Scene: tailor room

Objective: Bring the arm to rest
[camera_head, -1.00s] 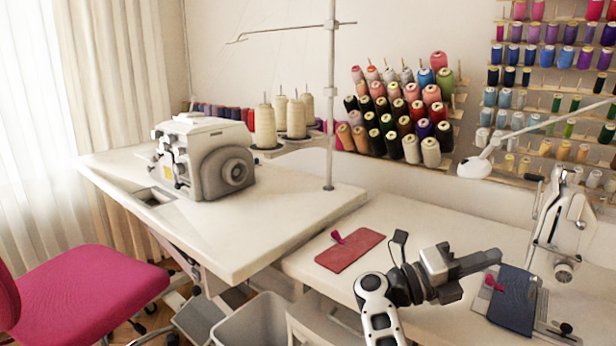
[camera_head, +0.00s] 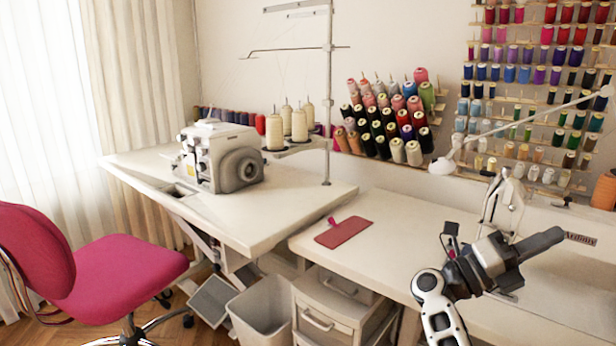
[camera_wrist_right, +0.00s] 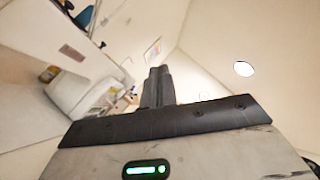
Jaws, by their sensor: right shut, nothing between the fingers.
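My right arm comes in at the lower right of the head view, white and dark grey. Its gripper (camera_head: 556,240) points to the right, in front of the sewing machine on the right-hand table. It is shut and empty. In the right wrist view the two dark fingers of the gripper (camera_wrist_right: 158,72) lie together, with nothing between them. My left gripper is not in view.
The right-hand table (camera_head: 400,227) bears a red cloth (camera_head: 345,232) and a white sewing machine (camera_head: 502,200), partly hidden by my arm. A serger (camera_head: 222,158) stands on the left table (camera_head: 290,205). A pink chair (camera_head: 120,268) and a bin (camera_head: 262,308) stand below.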

